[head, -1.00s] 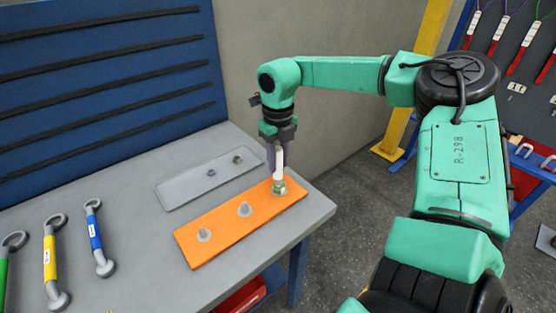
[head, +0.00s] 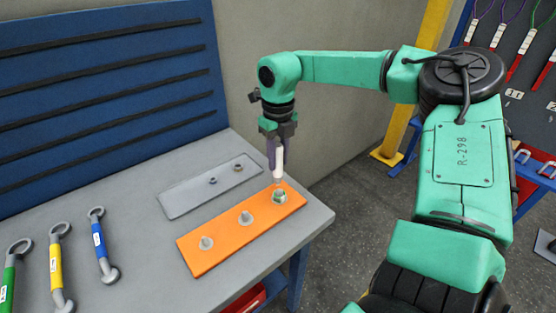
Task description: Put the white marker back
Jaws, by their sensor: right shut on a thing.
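My right gripper (head: 276,158) points down over the right end of the orange plate (head: 226,246) on the grey bench. It is shut on the white marker (head: 279,164), which hangs upright between its fingers. The marker's lower end is just above the nut-topped stud (head: 279,196) at the plate's right end; I cannot tell whether they touch. Two more studs, a middle one (head: 245,217) and a left one (head: 206,243), stand on the plate. My left gripper is out of view.
A grey tray (head: 190,202) with two small nuts lies behind the orange plate. The bench's right edge is close to the plate. A blue slotted panel (head: 100,90) stands behind.

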